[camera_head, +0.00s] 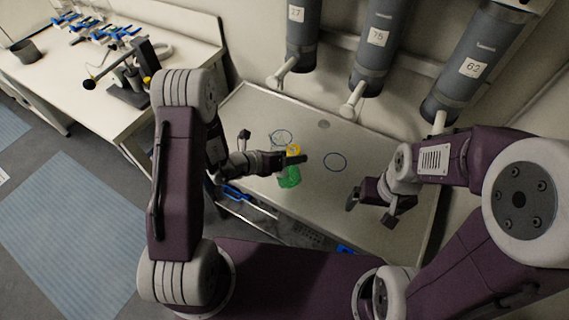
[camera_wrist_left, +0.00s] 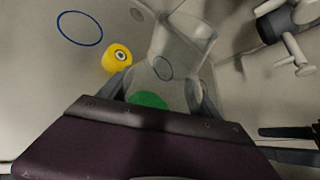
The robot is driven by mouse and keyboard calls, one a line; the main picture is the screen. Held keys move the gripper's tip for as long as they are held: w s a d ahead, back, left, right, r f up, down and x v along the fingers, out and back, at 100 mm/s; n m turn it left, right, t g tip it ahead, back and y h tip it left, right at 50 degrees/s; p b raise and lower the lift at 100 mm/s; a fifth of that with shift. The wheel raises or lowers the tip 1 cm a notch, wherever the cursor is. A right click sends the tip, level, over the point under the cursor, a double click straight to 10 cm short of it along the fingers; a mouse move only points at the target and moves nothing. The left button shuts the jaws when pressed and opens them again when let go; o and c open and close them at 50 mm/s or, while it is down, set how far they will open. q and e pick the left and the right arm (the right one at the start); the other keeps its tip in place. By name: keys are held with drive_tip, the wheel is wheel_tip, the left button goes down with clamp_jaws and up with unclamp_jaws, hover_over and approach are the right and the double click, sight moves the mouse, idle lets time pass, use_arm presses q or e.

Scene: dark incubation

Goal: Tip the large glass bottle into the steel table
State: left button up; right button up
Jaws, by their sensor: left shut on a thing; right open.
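The large glass bottle (camera_wrist_left: 180,52) is clear, with green contents (camera_wrist_left: 150,100) low between my left fingers in the left wrist view. In the head view its green part (camera_head: 289,178) shows just below my left gripper (camera_head: 293,160). My left gripper is shut on the bottle, above the steel table (camera_head: 245,115); its tilt and exact height are hard to tell. The fingers also show in the left wrist view (camera_wrist_left: 160,92). My right gripper (camera_head: 372,207) is open and empty over the table's right part.
A yellow round object (camera_wrist_left: 117,58) is beside the bottle; it also shows in the head view (camera_head: 294,150). Two blue rings (camera_head: 335,162) and a drain (camera_head: 323,124) mark the table. Grey numbered cylinders (camera_head: 378,45) with white spouts hang behind. A cluttered bench (camera_head: 185,45) stands left.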

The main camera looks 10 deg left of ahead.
use_arm(q)
drive_tip(key=shift+s+d+r+n+p, duration=0.2)
drive_tip(key=shift+s+r+n+p, duration=0.1)
drive_tip(key=shift+r+p, duration=0.3)
drive_tip(key=shift+s+f+g+h, duration=0.1)
drive_tip(key=shift+g+h, duration=0.2)
drive_tip(key=shift+s+d+r+n+p, duration=0.15)
drive_tip(key=shift+r+n+p, duration=0.25)
drive_tip(key=shift+p, duration=0.5)
drive_tip(key=shift+s+d+r+g+p, duration=0.15)
drive_tip(key=shift+s+g+p, duration=0.05)
drive_tip(key=shift+g+p, duration=0.2)
drive_tip(key=shift+n+h, duration=0.3)
drive_tip(key=shift+h, duration=0.1)
